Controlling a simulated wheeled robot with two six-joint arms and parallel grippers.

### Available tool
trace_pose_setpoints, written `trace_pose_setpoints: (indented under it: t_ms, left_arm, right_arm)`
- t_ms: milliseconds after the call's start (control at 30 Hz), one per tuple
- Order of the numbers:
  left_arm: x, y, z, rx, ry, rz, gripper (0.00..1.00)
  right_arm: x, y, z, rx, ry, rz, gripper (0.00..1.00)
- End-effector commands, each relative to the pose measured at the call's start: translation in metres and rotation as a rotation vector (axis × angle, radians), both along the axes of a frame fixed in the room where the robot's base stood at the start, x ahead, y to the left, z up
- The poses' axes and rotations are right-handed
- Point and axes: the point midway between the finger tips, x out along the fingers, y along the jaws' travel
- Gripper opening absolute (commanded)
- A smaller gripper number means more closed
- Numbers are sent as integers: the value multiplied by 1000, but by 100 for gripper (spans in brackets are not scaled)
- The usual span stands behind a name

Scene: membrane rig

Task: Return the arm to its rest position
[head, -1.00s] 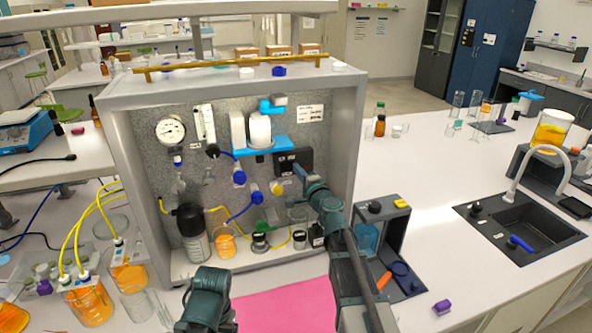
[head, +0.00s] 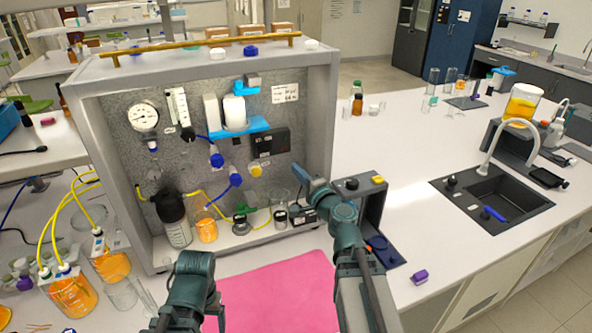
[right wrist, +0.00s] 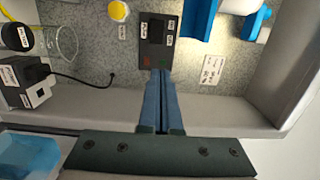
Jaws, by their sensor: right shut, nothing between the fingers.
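My right arm rises from the bottom of the head view. Its gripper (head: 298,173) is at the front of the grey membrane cabinet (head: 335,110), right of and below the black display box (head: 270,142). In the right wrist view the two blue-grey fingers (right wrist: 162,75) lie together and empty. Their tips overlap the lower edge of the display box (right wrist: 157,42) in the picture; I cannot tell the gap. My left arm stands at the bottom left of the head view, near the pink mat (head: 280,295); its gripper does not show.
A dark stand (head: 372,195) is beside my right arm. A purple block (head: 419,277) and sink (head: 490,195) lie right. The bench behind the stand is largely clear.

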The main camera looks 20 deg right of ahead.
Motion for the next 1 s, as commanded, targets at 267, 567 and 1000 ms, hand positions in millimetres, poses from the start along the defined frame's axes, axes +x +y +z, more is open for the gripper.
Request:
trace_pose_setpoints:
  t_ms: [267, 567, 1000]
  left_arm:
    - [0, 0, 0, 0, 0, 0, 80]
    - [0, 0, -6, 0, 0, 0, 80]
    - [0, 0, -19, 0, 0, 1, 80]
  right_arm:
    - [0, 1, 0, -3, 1, 3, 0]
    - [-16, 125, -50, -314, 111, 369, 0]
    - [-179, 246, -223, -1184, 657, 1196, 0]
